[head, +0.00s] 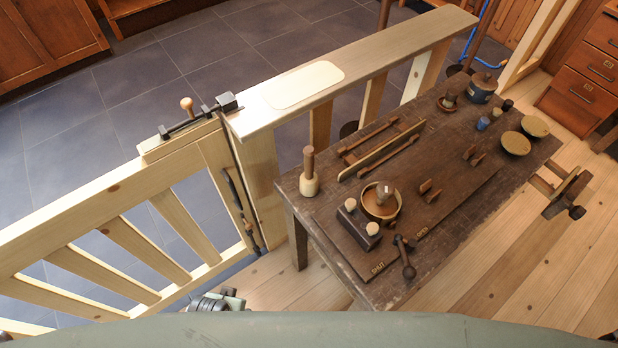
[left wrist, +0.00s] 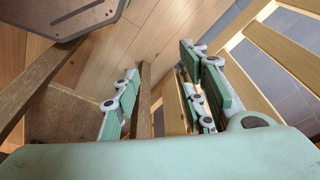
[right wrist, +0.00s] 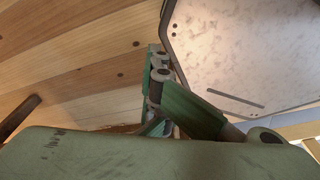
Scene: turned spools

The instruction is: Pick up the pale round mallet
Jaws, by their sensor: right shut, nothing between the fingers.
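The pale round mallet (head: 310,184) stands at the left end of the dark wooden bench, its pale head down and its brown handle pointing up. Nothing holds it. My left gripper (left wrist: 160,92) is open and empty in the left wrist view, low beside the bench and the pale fence. A small part of it shows at the bottom of the head view (head: 220,300), below and in front of the mallet. My right gripper (right wrist: 160,75) is shut and empty in the right wrist view, above the plank floor. The mallet shows in neither wrist view.
The bench (head: 440,235) carries a bowl (head: 381,203) with something upright in it, a dark block with pale knobs (head: 358,224), a long slotted rack (head: 380,155) and several small dishes. A pale railing (head: 360,70) and gate (head: 120,240) stand behind and left of the mallet.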

